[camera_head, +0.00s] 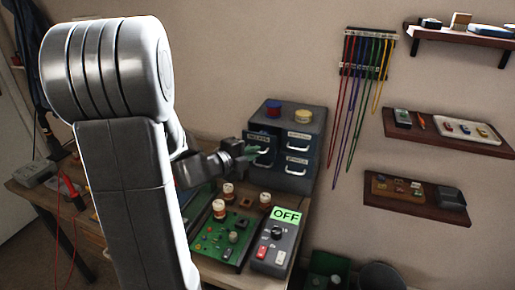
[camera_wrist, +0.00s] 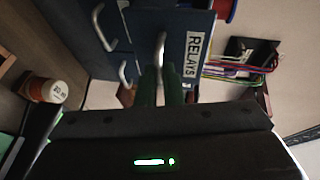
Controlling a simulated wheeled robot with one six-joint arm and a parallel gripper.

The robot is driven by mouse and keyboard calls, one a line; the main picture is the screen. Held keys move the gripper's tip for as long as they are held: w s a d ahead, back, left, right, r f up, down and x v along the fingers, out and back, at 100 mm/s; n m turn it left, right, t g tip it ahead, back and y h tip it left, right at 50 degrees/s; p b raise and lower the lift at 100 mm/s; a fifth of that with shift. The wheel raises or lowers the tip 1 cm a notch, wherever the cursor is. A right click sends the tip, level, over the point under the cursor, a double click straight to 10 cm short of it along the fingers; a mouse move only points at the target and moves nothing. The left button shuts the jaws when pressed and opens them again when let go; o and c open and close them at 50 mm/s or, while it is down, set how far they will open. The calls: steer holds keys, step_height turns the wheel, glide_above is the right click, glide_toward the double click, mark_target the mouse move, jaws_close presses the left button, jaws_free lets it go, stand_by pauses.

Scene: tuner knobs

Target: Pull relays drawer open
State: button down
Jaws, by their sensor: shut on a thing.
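The relays drawer (camera_head: 260,140) is the upper left drawer of a small dark blue cabinet (camera_head: 312,128) on the workbench. Its white label reads RELAYS in the wrist view (camera_wrist: 193,55), beside a pale metal handle (camera_wrist: 161,46). My gripper (camera_wrist: 162,84) has its two dark green fingers at this handle, shut on it. In the head view my gripper (camera_head: 252,153) is at the drawer's front and covers part of it. I cannot tell how far the drawer stands out from the cabinet.
Other drawers with handles (camera_head: 296,160) are beside and below. Two round spools sit on the cabinet. A green circuit board (camera_head: 222,236) and a grey box with an OFF display (camera_head: 280,240) lie in front. Cables and shelves (camera_head: 418,195) are on the wall at right.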

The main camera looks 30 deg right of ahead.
steer(key=s+a, duration=0.3)
steer(key=a, duration=0.1)
steer(key=shift+s+a, duration=0.4)
steer(key=c, duration=1.6)
jaws_free()
steer(key=shift+o, duration=0.2)
steer(key=v, duration=1.3)
steer(key=shift+a+b, duration=0.35)
steer(key=shift+a, duration=0.05)
steer(key=shift+s, duration=0.1)
steer(key=x, duration=1.4)
steer(key=shift+r, duration=0.1)
